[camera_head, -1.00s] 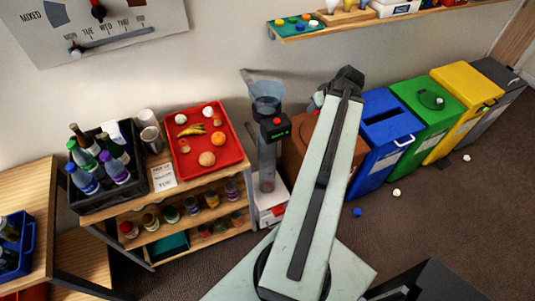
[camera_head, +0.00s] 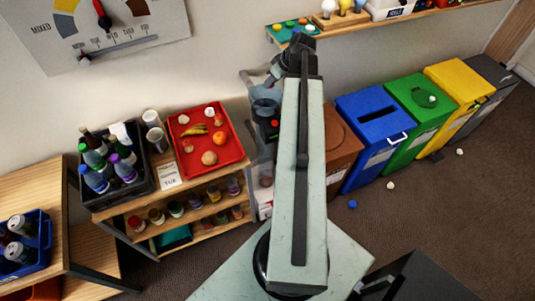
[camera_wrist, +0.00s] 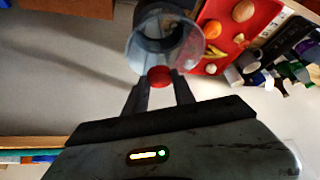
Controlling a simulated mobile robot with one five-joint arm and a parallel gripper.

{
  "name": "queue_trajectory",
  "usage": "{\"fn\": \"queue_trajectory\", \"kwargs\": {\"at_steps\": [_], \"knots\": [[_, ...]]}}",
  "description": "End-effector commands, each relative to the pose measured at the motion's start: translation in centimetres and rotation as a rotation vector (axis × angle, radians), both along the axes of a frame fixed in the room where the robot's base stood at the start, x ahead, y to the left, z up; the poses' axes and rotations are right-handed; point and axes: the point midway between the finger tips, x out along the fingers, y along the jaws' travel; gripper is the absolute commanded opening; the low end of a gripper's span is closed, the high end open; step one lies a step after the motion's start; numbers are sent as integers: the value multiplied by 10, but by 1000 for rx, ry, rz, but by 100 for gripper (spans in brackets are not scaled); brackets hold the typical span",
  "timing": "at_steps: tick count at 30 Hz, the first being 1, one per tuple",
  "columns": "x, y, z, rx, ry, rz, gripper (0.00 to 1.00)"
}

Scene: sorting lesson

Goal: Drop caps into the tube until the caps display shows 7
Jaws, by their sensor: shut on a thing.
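My gripper (camera_wrist: 158,90) is shut on a red cap (camera_wrist: 159,76), held between its fingertips. In the wrist view the cap is by the near rim of the clear tube's wide mouth (camera_wrist: 140,45), overlapping that rim. I cannot tell whether the cap is over the opening. In the head view the tube (camera_head: 265,172) stands upright between the shelf and the brown bin, partly hidden by my arm. The dark caps display (camera_head: 268,131) on the tube has a red button; its digits are too small to read.
A wall shelf holds a teal tray (camera_head: 283,36) of coloured caps. A red tray (camera_head: 190,160) of fruit stands on the left rack beside a bottle crate (camera_head: 108,202). Bins stand right, the blue bin (camera_head: 360,160) among them. A blue cap (camera_head: 353,204) and small white things lie on the floor.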

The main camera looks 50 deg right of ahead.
Motion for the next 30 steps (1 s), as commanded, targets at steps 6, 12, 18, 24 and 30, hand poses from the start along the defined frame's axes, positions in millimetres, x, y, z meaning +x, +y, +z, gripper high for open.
{"fn": "queue_trajectory", "kwargs": {"at_steps": [6, 12, 18, 24, 30], "knots": [[0, 0, -38, 0, 0, -1, 0], [-1, -1, -43, 0, 0, -2, 0], [-1, -1, -41, 0, 0, -2, 42], [-1, -1, -41, -1, 0, -3, 56], [-2, -1, -39, 0, 0, -4, 56]]}}
